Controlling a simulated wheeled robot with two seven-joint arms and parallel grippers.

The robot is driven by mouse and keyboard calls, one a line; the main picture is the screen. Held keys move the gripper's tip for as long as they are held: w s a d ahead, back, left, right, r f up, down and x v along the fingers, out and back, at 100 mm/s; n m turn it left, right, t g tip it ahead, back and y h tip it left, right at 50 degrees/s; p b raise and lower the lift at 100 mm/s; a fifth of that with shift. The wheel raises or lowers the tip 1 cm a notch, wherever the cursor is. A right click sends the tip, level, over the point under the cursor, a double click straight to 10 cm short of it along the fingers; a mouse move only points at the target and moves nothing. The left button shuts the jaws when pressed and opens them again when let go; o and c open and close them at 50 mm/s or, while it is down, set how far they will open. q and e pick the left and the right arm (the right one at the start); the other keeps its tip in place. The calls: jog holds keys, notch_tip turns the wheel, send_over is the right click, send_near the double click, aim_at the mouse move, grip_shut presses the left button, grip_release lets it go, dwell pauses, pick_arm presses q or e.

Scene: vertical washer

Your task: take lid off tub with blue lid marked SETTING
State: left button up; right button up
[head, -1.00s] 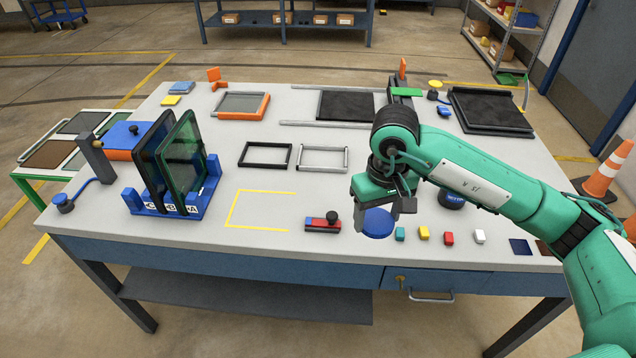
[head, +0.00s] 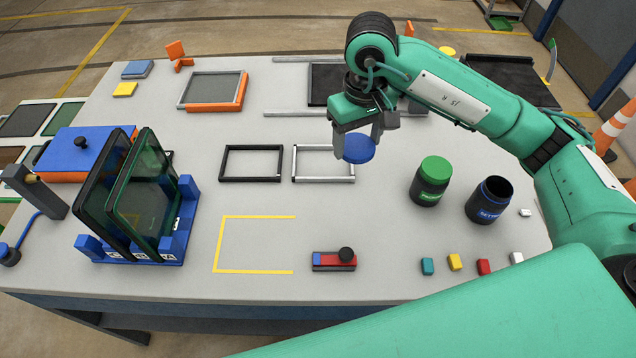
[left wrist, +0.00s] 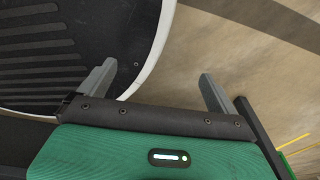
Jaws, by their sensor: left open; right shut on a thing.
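A dark tub with a blue label (head: 488,201) stands upright on the right of the table in the head view. Its top is open and its inside looks dark. My right gripper (head: 366,140) is shut on the blue lid (head: 359,149) and holds it up and to the left of the tub, well apart from it. The lid hangs in front of the silver frame's right end. My left gripper shows only in the left wrist view (left wrist: 155,85). It is open with nothing between its fingers.
A tub with a green lid (head: 432,181) stands left of the open tub. Small coloured blocks (head: 455,262) lie near the front edge. A red and blue block with a black knob (head: 335,261) sits front centre. A yellow-outlined area (head: 255,243) is clear.

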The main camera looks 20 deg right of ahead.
notch_tip(320, 180, down, 6)
jog(key=shift+r+p, duration=0.15)
jog(key=shift+p, duration=0.65)
jog(key=shift+c, duration=0.2)
jog(key=p, duration=0.2)
send_over(348, 206)
notch_tip(348, 206, down, 9)
jog(key=shift+f, duration=1.05)
notch_tip(348, 206, down, 3)
jog(key=shift+p, duration=0.55)
pick_arm(q)
jog(key=s+r, duration=0.2)
jog(key=r, duration=0.1)
jog(key=s+r, duration=0.1)
jog(key=shift+a+r, duration=0.1)
jog(key=shift+r, duration=0.15)
pick_arm(e)
jog(key=shift+f, duration=0.1)
